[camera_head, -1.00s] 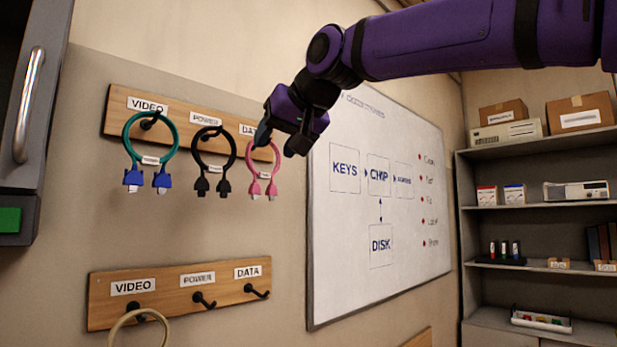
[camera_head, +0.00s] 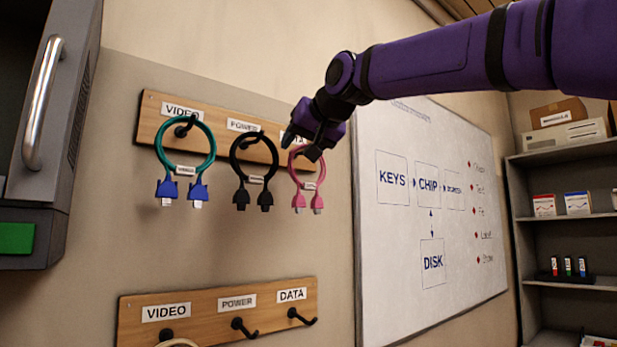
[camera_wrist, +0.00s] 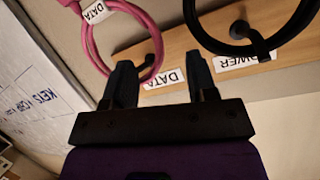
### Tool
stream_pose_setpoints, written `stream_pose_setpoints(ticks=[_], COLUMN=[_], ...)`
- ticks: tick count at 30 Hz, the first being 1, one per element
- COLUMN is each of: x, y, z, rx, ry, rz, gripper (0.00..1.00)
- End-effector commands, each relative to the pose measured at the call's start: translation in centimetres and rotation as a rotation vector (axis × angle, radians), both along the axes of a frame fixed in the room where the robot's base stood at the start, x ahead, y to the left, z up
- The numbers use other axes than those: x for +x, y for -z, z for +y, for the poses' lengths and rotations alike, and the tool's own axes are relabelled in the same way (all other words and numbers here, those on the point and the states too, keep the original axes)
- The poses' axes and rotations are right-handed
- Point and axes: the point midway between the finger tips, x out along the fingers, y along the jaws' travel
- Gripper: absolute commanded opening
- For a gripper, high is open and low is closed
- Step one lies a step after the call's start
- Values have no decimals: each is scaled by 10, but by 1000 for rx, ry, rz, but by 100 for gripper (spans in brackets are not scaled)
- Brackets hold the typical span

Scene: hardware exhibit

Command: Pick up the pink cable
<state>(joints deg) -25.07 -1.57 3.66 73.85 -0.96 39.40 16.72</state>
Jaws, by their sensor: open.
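The pink cable (camera_head: 307,185) hangs as a loop from the upper board under the DATA label, its two pink plugs pointing down. It also shows in the wrist view (camera_wrist: 88,42), upside down, with a white DATA tag and its hook inside the loop. My gripper (camera_head: 298,143) is at the top of the pink loop in the head view and hides part of it. In the wrist view its two dark fingers (camera_wrist: 160,80) are apart, with the left finger by the loop's edge. Nothing shows held between them. I cannot tell whether a finger touches the cable.
The black cable (camera_head: 270,160) hangs close to the left of my gripper, and the teal cable (camera_head: 212,152) further left. A lower hook board (camera_head: 225,300) is below. A whiteboard (camera_head: 430,220) and a shelf (camera_head: 570,215) stand to the right; a grey cabinet (camera_head: 75,150) is at left.

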Motion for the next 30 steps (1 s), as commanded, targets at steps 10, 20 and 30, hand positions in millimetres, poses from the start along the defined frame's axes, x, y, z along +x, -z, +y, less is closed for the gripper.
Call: stream_pose_setpoints(ticks=[10, 20, 30], x=[37, 38, 38], y=[20, 20, 20], z=[14, 14, 14], rx=[0, -1, -1], ry=[1, 2, 2], rz=[0, -1, -1], gripper=[52, 32, 0])
